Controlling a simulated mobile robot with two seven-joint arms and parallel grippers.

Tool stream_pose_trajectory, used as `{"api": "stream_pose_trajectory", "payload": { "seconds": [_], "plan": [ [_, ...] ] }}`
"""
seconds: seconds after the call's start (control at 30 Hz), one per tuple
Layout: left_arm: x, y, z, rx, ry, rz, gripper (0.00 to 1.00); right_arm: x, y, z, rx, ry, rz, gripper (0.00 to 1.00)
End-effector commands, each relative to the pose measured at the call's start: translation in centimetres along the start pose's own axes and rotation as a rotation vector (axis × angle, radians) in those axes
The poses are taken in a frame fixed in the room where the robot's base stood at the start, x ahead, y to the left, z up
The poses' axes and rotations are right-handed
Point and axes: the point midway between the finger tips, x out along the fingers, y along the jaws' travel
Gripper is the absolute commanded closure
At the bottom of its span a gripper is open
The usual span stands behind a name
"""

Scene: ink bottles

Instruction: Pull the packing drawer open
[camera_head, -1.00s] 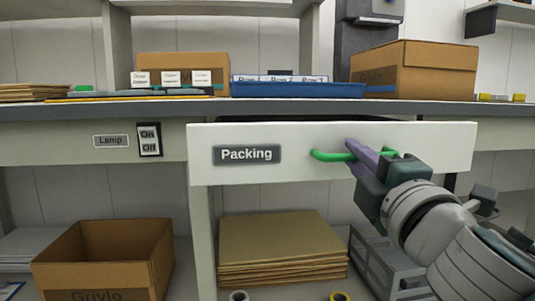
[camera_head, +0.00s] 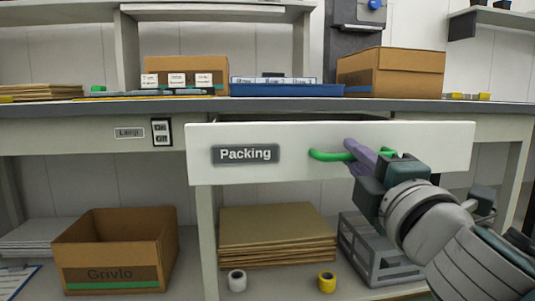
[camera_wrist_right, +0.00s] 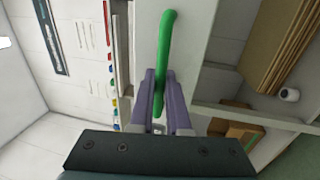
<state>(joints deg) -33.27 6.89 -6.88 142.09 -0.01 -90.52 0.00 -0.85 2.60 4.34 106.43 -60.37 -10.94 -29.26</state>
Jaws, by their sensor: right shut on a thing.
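The packing drawer (camera_head: 295,168) has a white front with a dark "Packing" label (camera_head: 245,154) on its left part. Its front stands forward of the table, and a dark gap shows behind its top edge, so it is partly open. A green bar handle (camera_head: 325,155) is on the front; it also shows in the right wrist view (camera_wrist_right: 167,45). My right gripper (camera_head: 357,150) is shut on the handle, its purple fingers on either side of the bar in the right wrist view (camera_wrist_right: 160,98). My left gripper is in neither view.
A worktop (camera_head: 100,108) above carries a blue tray (camera_head: 287,90) and cardboard boxes (camera_head: 391,73). Below the drawer are an open carton (camera_head: 115,250), stacked cardboard sheets (camera_head: 277,235), a grey crate (camera_head: 378,250) and two tape rolls (camera_head: 327,282). A Lamp switch (camera_head: 161,132) is left of the drawer.

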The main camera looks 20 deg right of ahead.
Motion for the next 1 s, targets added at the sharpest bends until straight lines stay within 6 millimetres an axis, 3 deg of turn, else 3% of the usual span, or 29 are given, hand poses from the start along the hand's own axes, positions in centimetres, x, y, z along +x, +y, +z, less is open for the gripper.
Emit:
{"api": "stream_pose_trajectory", "payload": {
  "seconds": [0.07,0.1,0.2,0.53,1.0],
  "plan": [
    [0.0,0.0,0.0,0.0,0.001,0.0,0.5,0.0,0.0,0.0,0.0,0.0,-0.001,1.0],
    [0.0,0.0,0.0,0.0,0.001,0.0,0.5,0.0,0.0,0.0,0.0,0.0,-0.001,0.81],
    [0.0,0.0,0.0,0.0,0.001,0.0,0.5,0.0,0.0,0.0,0.0,0.0,-0.001,0.73],
    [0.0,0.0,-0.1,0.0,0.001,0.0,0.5,-0.7,-0.1,0.0,0.001,0.0,-0.001,0.73],
    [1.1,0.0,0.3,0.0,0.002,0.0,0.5,-8.7,-0.3,0.0,0.002,-0.001,-0.003,0.73]
  ]
}}
